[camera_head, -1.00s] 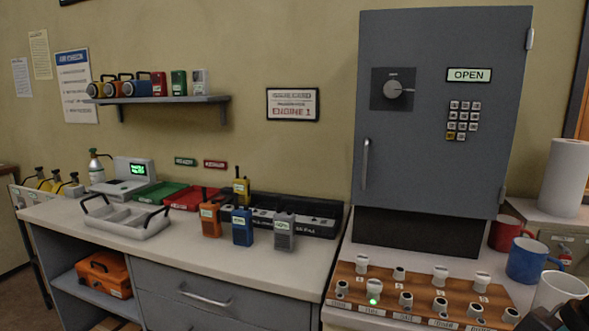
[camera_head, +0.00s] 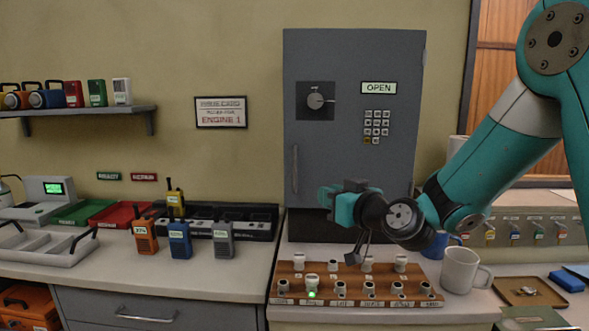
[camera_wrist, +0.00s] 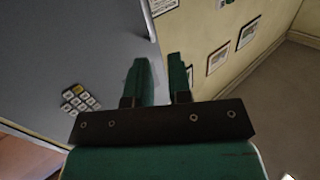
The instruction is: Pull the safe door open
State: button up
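The grey safe (camera_head: 345,110) stands at the back of the counter with its door (camera_head: 335,150) looking closed. The upright door handle (camera_head: 295,170) is on the door's left side. It seems to show as a pale bar in the wrist view (camera_wrist: 150,22), ahead of the fingers. My gripper (camera_head: 328,204) is in front of the lower part of the door, right of the handle and apart from it. In the wrist view my gripper (camera_wrist: 159,62) has its two fingers spread with nothing between them. The keypad (camera_wrist: 80,98) is left of the fingers there.
A wooden switch panel (camera_head: 350,288) with several knobs lies below my gripper. A white mug (camera_head: 461,270) and a blue mug (camera_head: 440,243) stand to the right. Radios (camera_head: 180,240) stand on the left counter.

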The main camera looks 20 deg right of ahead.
aim_at(295, 189)
jog(key=shift+m+t+h, duration=0.3)
jog(key=shift+t, duration=0.2)
jog(key=p+x, duration=0.3)
jog(key=x, duration=0.3)
jog(key=d+p+x, duration=0.1)
jog(key=p+x, duration=0.2)
jog(key=x, duration=0.2)
jog(key=p+x, duration=0.4)
jog(key=x, duration=0.2)
jog(key=shift+w+d+r, duration=0.1)
jog(key=shift+w+d, duration=0.15)
jog(key=shift+w, duration=0.35)
grip_shut()
